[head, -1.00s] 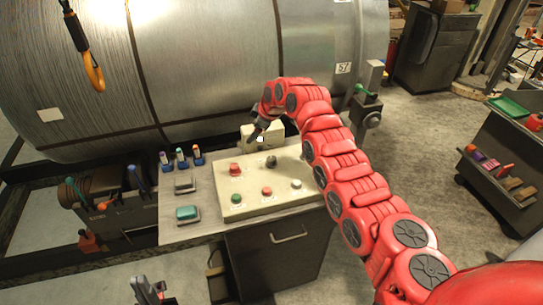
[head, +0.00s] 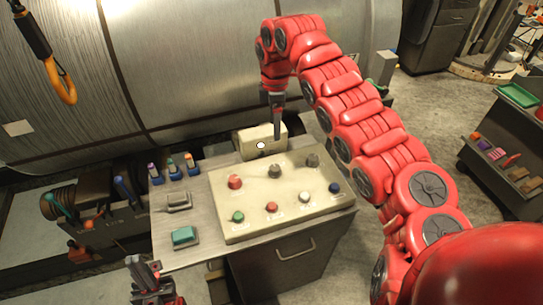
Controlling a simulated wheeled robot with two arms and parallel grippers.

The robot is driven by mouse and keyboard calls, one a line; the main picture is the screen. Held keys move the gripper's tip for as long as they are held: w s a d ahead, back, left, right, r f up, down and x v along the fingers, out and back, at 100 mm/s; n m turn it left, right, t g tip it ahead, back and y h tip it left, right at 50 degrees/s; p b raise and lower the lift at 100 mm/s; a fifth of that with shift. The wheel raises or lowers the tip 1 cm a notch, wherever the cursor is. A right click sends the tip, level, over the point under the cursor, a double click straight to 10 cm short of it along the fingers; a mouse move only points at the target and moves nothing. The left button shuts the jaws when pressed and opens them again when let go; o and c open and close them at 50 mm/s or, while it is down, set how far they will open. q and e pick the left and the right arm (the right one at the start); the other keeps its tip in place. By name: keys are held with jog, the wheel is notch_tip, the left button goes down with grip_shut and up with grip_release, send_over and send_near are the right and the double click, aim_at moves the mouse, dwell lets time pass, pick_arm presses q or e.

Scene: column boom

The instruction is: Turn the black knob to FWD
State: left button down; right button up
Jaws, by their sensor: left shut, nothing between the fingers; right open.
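The black knob (head: 274,171) stands in the back row of the sloped beige control panel (head: 255,230), between a red button (head: 235,182) and a grey knob (head: 313,160). The panel markings are too small to read, so its setting cannot be told. My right gripper (head: 278,135) points down above the back of the panel, behind and apart from the knob; it is open and empty. My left gripper (head: 154,283) is shut and empty at the lower left, in front of the bench.
Green, red, white and blue controls fill the panel's front row. A teal-topped block (head: 186,236) and several upright markers are to the left. A hook (head: 62,85) hangs at the upper left before the large metal coil (head: 190,60).

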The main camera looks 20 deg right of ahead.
aim_at(275, 167)
jog(key=f+p, duration=0.1)
jog(key=f, duration=0.4)
jog(key=f+p, duration=0.2)
jog(key=f, duration=0.3)
jog(key=s+f+p, duration=0.1)
jog(key=f+p, duration=0.1)
jog(key=f, duration=0.4)
jog(key=shift+a, duration=0.15)
jog(key=shift+f, duration=0.4)
jog(key=shift+c, duration=0.2)
grip_shut()
